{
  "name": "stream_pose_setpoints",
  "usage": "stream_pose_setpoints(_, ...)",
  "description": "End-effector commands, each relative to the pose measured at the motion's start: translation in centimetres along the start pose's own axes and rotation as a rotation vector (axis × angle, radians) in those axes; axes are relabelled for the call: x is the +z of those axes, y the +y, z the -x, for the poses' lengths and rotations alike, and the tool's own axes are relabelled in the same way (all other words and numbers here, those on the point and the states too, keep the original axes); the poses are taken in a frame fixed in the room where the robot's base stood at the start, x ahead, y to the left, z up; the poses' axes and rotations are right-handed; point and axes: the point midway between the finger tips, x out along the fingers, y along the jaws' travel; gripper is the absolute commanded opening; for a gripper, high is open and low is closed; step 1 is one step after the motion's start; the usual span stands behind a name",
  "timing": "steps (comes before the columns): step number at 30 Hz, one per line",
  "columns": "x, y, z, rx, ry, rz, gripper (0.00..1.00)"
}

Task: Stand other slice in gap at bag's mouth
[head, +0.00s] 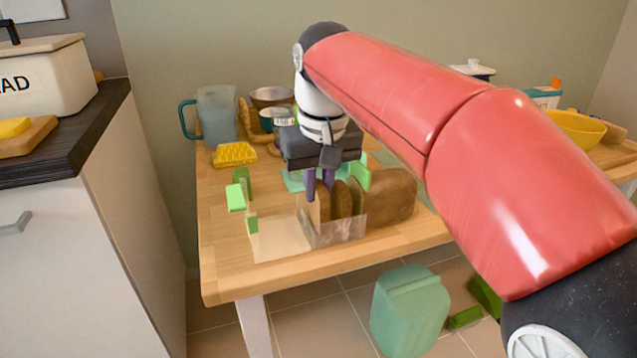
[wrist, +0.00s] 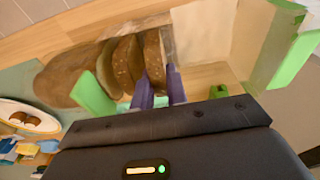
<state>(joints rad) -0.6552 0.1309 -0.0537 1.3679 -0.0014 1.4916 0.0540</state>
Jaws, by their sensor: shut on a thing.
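My gripper (head: 320,187) points down over the table, its purple fingers shut on a brown bread slice (head: 322,204). In the wrist view the fingers (wrist: 160,90) straddle the lower edge of this slice (wrist: 153,58). The slice stands upright at the end of a row, beside other standing slices (wrist: 127,62). The loaf (head: 392,196) lies at the row's far end. The clear bag (head: 338,232) shows around the slices' lower part, with a pale flat flap (head: 280,242) to the left. Whether the held slice touches the bag's bottom cannot be told.
Green clip-like pieces (head: 235,197) stand left of the bag, and a light green one (wrist: 92,98) is close to the fingers. A yellow sponge-like block (head: 235,154), a pitcher (head: 217,112) and bowls stand behind. The table's front left is clear.

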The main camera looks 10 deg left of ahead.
Motion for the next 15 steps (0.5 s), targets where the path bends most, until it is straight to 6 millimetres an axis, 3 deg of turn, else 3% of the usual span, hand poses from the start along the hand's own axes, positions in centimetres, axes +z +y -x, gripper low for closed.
stream_pose_setpoints(15,0.11,-0.01,-0.8,0.0,0.001,0.0,0.0)
